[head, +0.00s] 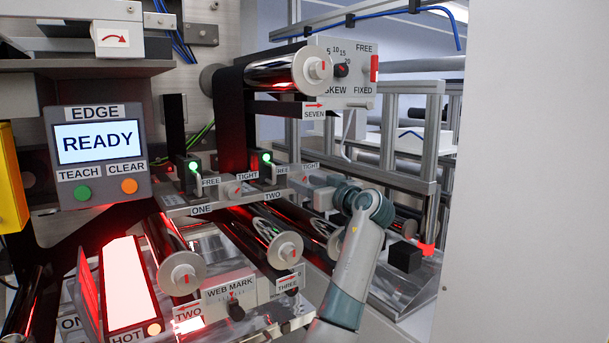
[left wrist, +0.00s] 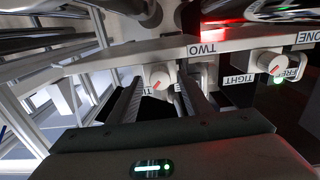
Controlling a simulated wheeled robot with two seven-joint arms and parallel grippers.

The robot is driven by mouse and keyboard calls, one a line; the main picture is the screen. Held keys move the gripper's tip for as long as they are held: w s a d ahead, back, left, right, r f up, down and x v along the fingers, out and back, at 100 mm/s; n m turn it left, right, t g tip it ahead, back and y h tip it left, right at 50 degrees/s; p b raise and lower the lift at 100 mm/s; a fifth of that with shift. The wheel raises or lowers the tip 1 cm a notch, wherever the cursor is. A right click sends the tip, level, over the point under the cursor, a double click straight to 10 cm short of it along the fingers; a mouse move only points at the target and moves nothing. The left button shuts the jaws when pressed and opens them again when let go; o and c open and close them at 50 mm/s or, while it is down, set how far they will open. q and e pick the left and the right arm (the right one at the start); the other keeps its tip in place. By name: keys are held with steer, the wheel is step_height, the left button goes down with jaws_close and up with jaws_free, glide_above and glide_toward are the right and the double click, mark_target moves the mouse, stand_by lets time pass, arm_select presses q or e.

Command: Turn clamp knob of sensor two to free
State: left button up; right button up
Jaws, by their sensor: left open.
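Sensor two's clamp knob (left wrist: 160,76) is a pale round knob with a slanted red mark. It sits beside the TWO label (left wrist: 208,49) on a pale bracket, seen upside down in the left wrist view. My left gripper (left wrist: 160,93) is open, its two dark fingers pointing at the knob, which appears between the fingertips; contact cannot be told. The fingers partly cover the TIGHT and FREE labels beside this knob. In the head view, my left gripper (head: 312,184) reaches leftward to sensor two's bracket, and this knob is largely hidden. My right gripper is not in view.
Sensor one's similar knob (head: 233,190) is close to the left, between FREE and TIGHT. Rollers (head: 285,250) with pale end caps lie below. A dark web (head: 232,120) hangs above. A glowing HOT panel (head: 127,285) is at lower left, and a READY display (head: 97,143) stands above it.

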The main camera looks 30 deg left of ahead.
arm_select(q)
steer(key=shift+w+a, duration=0.2)
steer(key=shift+a, duration=0.25)
steer(key=c, duration=1)
steer(key=shift+c, duration=0.2)
steer(key=shift+f, duration=0.1)
